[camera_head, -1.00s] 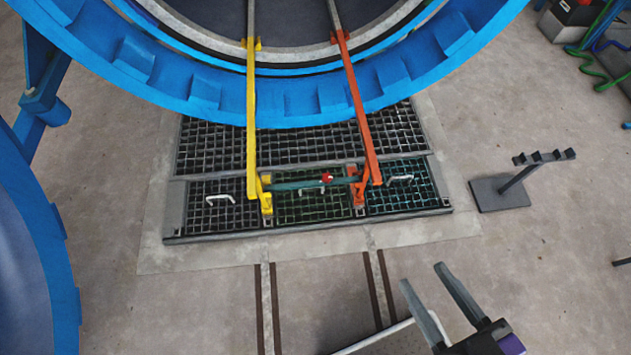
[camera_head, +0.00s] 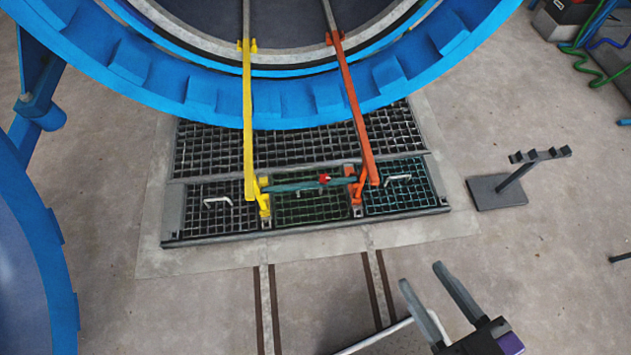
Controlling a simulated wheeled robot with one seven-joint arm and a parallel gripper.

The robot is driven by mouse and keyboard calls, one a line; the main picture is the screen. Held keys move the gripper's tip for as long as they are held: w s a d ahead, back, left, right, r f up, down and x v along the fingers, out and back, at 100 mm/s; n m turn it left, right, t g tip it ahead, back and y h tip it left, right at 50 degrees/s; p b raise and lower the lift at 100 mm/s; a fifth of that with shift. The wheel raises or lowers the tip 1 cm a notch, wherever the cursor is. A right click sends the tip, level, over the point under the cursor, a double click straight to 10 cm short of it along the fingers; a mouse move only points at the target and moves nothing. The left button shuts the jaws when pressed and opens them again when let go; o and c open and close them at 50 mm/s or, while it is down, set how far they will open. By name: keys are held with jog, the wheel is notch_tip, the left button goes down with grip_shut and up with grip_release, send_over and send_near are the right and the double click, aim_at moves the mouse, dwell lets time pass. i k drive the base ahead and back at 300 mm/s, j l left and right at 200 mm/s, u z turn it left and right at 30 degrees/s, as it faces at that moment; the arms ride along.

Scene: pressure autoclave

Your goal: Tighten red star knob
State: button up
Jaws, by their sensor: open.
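The red star knob (camera_head: 324,178) is a small red spot on the teal cross bar (camera_head: 300,185). The bar spans between the lower ends of the yellow rail (camera_head: 249,120) and the orange rail (camera_head: 354,108), above the floor grating. The knob is too small to tell its shape or how tight it is. My gripper (camera_head: 421,286) is at the lower right, in front of and to the right of the knob, well apart from it. Its two grey fingers are spread and nothing is between them.
The blue ring of the autoclave opening (camera_head: 290,105) fills the top. A blue door (camera_head: 35,250) stands at the left. A dark stand (camera_head: 500,190) with a pronged top is at the right. Floor rails (camera_head: 268,300) run toward me. Open concrete floor lies between gripper and grating.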

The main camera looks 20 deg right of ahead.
aim_at(325, 179)
jog(key=i+j, duration=1.4)
jog(key=j+z, duration=0.05)
